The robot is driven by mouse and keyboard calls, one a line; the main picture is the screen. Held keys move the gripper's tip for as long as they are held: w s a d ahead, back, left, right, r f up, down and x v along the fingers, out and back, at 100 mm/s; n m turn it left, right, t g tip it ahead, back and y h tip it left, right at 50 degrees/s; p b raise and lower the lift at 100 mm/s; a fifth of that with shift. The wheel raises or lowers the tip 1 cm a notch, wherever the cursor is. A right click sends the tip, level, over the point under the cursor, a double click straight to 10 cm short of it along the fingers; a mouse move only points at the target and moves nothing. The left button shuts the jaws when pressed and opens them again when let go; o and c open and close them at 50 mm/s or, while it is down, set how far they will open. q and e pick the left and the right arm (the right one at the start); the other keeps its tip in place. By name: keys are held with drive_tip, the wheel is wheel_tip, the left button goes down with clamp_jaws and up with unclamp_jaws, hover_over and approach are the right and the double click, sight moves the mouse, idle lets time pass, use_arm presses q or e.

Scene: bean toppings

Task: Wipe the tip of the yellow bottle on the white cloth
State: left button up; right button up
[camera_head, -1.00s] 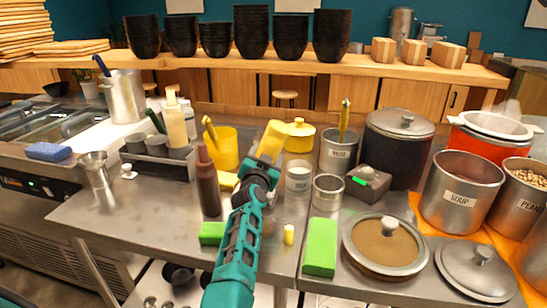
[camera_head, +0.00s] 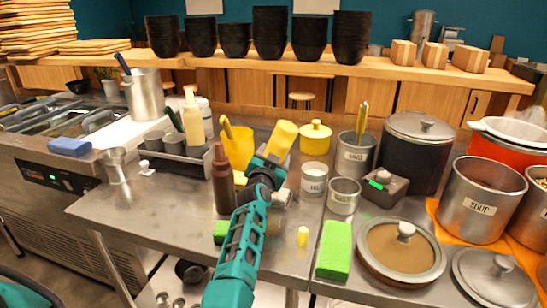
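The yellow bottle (camera_head: 283,137) is tilted, its broad end up and to the right, above the steel table. My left gripper (camera_head: 270,165) is shut around its lower part. The bottle's tip is hidden behind the gripper and wrist. I cannot clearly make out a white cloth; a pale patch (camera_head: 283,197) shows beside my wrist, but I cannot tell what it is. My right gripper is not in view.
A brown bottle (camera_head: 223,180) and a yellow container (camera_head: 238,148) stand left of my arm. Steel cups (camera_head: 343,196), a white-topped jar (camera_head: 314,178) and a green block (camera_head: 334,250) stand to the right. Several lidded pots (camera_head: 415,150) fill the right side.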

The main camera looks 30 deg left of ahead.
use_arm(q)
drive_tip(key=shift+f+b, duration=0.6)
drive_tip(key=shift+f, duration=0.25)
idle(0.7)
drive_tip(key=shift+f, duration=0.1)
idle(0.9)
drive_tip(key=shift+w+d+p, duration=0.1)
drive_tip(key=shift+d+p, duration=0.25)
drive_tip(key=shift+w+d+p, duration=0.25)
drive_tip(key=shift+d+p, duration=0.1)
drive_tip(key=shift+d, duration=0.8)
drive_tip(key=shift+w+d+p, duration=0.25)
drive_tip(key=shift+d+p, duration=0.05)
drive_tip(key=shift+d, duration=0.8)
wheel_tip(320, 180, up, 6)
drive_tip(key=p, duration=0.2)
